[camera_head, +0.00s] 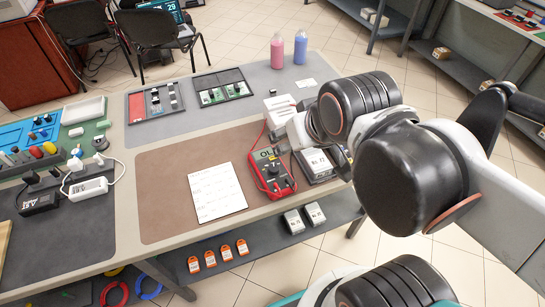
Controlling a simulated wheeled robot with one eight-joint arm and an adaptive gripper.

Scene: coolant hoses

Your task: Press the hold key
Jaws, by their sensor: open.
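The red multimeter (272,180) lies on the brown mat at the front of the bench, with its lit display at the far end and a dark round dial below it. The hold key is too small to pick out among the marks under the display. My gripper (306,149) is open at the end of my arm, just right of the meter's far end. Dark finger parts show there, but my wrist hides much of them. I cannot tell whether a fingertip touches the meter.
A printed white sheet (217,192) lies left of the meter. A labelled grey box (317,171) stands close on its right. A red lead runs behind the meter. Pink (277,52) and blue (300,48) bottles stand at the back. The brown mat's left part is clear.

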